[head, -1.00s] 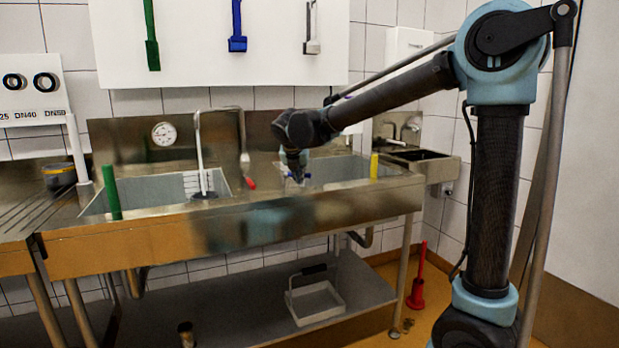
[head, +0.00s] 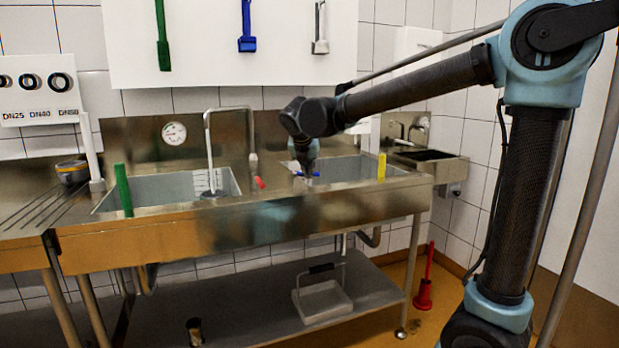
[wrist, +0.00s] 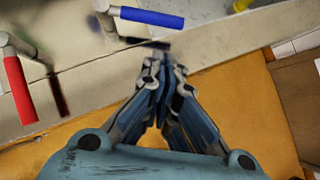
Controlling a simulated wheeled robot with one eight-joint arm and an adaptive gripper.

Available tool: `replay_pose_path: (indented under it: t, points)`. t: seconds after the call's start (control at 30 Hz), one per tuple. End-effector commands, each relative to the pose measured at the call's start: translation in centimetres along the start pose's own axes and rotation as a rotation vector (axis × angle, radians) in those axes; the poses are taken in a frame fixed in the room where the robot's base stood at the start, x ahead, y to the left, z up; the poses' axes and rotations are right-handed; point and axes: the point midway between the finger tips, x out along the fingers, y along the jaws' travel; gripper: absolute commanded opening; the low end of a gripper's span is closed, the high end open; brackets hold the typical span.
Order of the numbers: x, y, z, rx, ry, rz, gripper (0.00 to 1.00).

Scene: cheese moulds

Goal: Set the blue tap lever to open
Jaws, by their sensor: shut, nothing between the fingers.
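The blue tap lever (wrist: 148,17) lies near the top of the wrist view, roughly crosswise, on a grey metal tap end. My gripper (wrist: 163,60) is shut and empty. In the wrist picture its fingertips lie just below the blue lever, with a gap between them. In the head view my gripper (head: 307,172) points down at the front of the right basin. Bits of the blue lever (head: 299,174) show beside the fingers, partly hidden by them. The red tap lever (wrist: 20,90) is to the left in the wrist view; it also shows in the head view (head: 259,183).
The steel sink (head: 240,231) has two basins, with a green post (head: 123,190) at left and a yellow post (head: 381,166) at right. A curved spout (head: 208,145) stands over the left basin. A blue tool (head: 247,30) hangs on the wall board.

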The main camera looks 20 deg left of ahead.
Motion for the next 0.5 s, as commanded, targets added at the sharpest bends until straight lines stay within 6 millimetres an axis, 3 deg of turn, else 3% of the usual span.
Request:
replay_pose_path:
  t: [0.2, 0.5]
  points:
    - [-4.2, 0.3, -0.3, -0.007, 0.000, 0.006, 0.00]
    - [-6.9, 0.4, -0.5, -0.024, 0.000, 0.019, 0.00]
